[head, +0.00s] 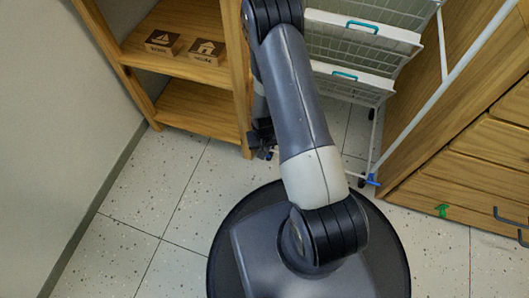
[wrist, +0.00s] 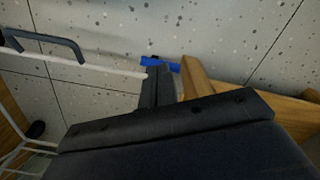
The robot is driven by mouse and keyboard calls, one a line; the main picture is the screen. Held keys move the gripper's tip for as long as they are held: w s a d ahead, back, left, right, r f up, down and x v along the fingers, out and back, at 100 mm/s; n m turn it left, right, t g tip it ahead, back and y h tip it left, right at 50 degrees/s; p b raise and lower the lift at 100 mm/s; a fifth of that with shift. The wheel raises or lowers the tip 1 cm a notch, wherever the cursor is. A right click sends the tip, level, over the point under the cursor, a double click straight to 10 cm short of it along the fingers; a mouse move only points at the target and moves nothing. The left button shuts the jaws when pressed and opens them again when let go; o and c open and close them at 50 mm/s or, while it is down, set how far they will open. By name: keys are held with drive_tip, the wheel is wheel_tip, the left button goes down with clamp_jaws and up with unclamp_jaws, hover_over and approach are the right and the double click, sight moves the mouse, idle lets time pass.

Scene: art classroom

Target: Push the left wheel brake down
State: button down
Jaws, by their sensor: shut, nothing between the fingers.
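The cart (head: 358,85) with white wire trays stands behind my arm in the head view. A blue brake lever (head: 373,180) shows at its front right wheel. The front left wheel is hidden behind my arm there. In the wrist view a blue lever (wrist: 172,64), apparently the left brake, lies just beyond my fingertips, partly covered by them. My gripper (wrist: 157,82) is shut and empty, pointing at it; I cannot tell whether they touch. In the head view my gripper (head: 263,140) is low, beside the shelf's front post.
A wooden shelf (head: 180,62) with two picture blocks stands close on the left; its wood (wrist: 200,82) is right beside my fingers in the wrist view. A wooden drawer cabinet (head: 450,160) stands on the right. The speckled floor (head: 150,215) at front left is clear.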

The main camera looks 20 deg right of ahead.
drive_tip(key=shift+f, duration=0.3)
drive_tip(key=shift+r, duration=0.1)
wheel_tip(320, 180, up, 7)
drive_tip(key=s+a+p, duration=0.1)
drive_tip(key=p, duration=0.3)
drive_tip(key=shift+s+p, duration=0.3)
drive_tip(key=shift+s, duration=0.05)
drive_tip(key=shift+f, duration=0.2)
idle(0.3)
drive_tip(key=f+b, duration=0.1)
drive_tip(key=f, duration=0.1)
drive_tip(key=w+f+b, duration=0.1)
drive_tip(key=f+b, duration=0.1)
drive_tip(key=d+f+b, duration=0.1)
drive_tip(key=f, duration=0.1)
drive_tip(key=shift+w+f+b, duration=0.3)
drive_tip(key=shift+f+b, duration=0.1)
drive_tip(key=shift+r, duration=0.15)
